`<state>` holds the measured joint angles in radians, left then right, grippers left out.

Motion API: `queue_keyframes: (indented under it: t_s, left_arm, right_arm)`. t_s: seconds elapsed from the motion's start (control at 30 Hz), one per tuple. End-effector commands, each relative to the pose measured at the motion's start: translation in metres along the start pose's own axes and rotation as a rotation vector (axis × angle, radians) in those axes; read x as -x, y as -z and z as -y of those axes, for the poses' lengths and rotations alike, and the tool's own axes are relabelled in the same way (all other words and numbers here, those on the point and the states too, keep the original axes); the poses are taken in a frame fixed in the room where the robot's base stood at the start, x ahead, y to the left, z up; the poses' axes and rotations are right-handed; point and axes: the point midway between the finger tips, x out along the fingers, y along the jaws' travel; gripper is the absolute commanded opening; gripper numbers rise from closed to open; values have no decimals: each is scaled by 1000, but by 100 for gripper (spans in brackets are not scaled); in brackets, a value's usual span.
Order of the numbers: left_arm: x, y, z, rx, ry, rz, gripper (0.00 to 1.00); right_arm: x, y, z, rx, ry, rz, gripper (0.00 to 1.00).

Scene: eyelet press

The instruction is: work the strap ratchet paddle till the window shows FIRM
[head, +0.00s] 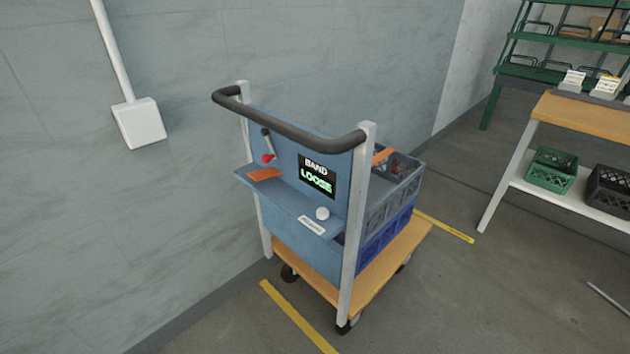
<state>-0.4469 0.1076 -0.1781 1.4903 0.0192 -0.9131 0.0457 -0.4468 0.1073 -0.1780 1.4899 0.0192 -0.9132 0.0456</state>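A cart with a blue panel (283,225) stands near the wall, with a dark push handle (290,129) across its top. A small black display window (317,177) on the panel reads "BAND LOOSE" in white and green. Left of it is a lever with a red knob (268,158), which may be the ratchet paddle. An orange piece (264,174) lies on the ledge below. A white round knob (322,213) sits at the ledge's right end, beside a white label (311,225). Neither of my grippers shows in the head view.
Grey and blue crates (392,205) stand on the cart's wooden deck (401,260), with an orange strap piece (382,156) at the top. A bench (583,117) and green rack (551,41) stand right.

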Motion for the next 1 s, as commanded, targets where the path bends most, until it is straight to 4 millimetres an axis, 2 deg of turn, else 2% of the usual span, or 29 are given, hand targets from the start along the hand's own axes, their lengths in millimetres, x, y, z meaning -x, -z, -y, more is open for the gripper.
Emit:
queue_keyframes:
  t_s: [0.1, 0.17, 0.2, 0.23, 1.0]
  left_arm:
    - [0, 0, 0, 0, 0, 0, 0]
    - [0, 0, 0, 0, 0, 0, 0]
    - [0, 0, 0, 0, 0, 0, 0]
    - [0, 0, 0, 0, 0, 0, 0]
    - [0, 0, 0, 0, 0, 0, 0]
  right_arm:
    - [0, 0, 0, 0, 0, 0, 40]
    - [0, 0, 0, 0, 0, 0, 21]
    - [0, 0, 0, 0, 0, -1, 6]
    - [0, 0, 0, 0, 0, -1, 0]
    - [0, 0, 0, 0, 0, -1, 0]
